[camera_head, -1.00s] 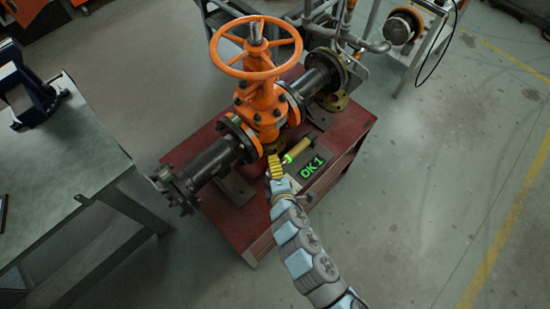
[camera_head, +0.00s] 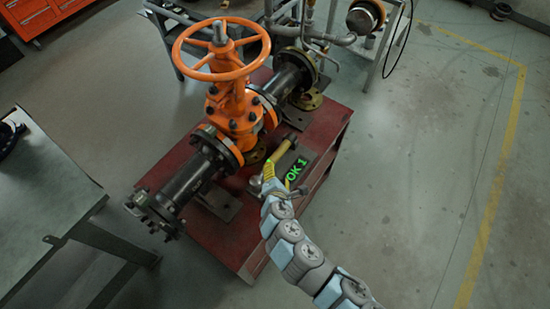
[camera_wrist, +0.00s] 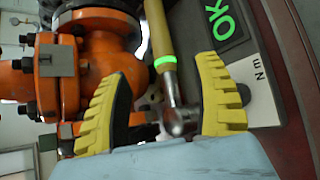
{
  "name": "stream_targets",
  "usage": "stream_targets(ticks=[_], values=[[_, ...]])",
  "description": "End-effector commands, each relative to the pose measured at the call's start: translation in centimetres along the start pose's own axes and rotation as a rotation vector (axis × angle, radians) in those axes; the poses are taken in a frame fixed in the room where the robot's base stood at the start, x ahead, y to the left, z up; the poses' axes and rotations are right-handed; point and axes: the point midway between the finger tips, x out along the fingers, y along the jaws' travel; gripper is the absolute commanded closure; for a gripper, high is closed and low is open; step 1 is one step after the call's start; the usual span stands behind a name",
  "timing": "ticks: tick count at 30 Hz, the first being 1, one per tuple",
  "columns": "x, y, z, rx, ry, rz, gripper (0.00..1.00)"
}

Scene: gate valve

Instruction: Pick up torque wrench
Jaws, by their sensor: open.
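The torque wrench has a yellow handle with a glowing green band and a metal head. In the head view the torque wrench (camera_head: 281,151) lies by the dark display panel on the red stand. In the wrist view the torque wrench (camera_wrist: 158,40) runs down between my fingers, its metal head near the palm. My gripper (camera_head: 268,172) is at the near end of the wrench in the head view. In the wrist view my gripper (camera_wrist: 165,95) is open, its yellow ridged fingers on either side of the wrench, with gaps to both.
An orange gate valve (camera_head: 232,112) with a handwheel (camera_head: 222,50) and dark pipes stands close left of the wrench. The display panel (camera_head: 297,172) reads OK. The red stand (camera_head: 185,220) is beneath. A grey table (camera_head: 40,200) is at left; floor at right is clear.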

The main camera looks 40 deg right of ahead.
Motion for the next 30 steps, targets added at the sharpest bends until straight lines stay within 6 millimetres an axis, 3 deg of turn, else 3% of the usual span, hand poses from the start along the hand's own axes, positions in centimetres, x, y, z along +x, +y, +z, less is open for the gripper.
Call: stream_targets(ticks=[15, 25, 30], values=[[5.9, -0.1, 0.0, 0.002, -0.002, -0.003, 0.35], [7.2, 0.0, -0.1, 0.002, 0.000, 0.000, 0.35], [8.8, -0.2, -0.4, 0.003, -0.002, -0.003, 0.35]])
